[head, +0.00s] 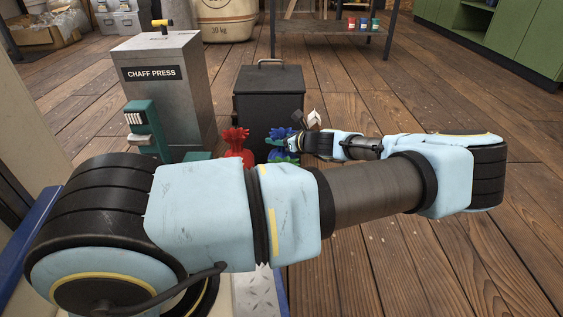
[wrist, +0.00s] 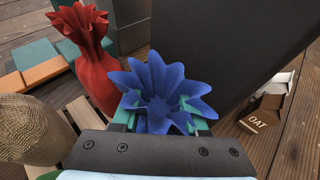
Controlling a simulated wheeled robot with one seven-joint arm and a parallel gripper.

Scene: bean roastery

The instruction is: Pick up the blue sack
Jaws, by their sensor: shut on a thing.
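The blue sack (wrist: 158,82) has a ruffled, star-shaped top and sits between the teal fingertips of my gripper (wrist: 160,112) in the wrist view. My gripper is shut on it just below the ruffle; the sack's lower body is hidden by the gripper. In the head view the blue sack (head: 281,138) shows at the end of my arm, in front of a dark bin and right of a red sack (head: 235,141). The red sack (wrist: 90,62) stands upright at the upper left in the wrist view, apart from the blue one.
A black lidded bin (head: 268,100) stands close behind the sacks. The grey chaff press (head: 160,92) is to its left. In the wrist view a tan woven sack (wrist: 30,130) is at left and an open carton marked OAT (wrist: 262,116) at right. Wooden floor is clear at right.

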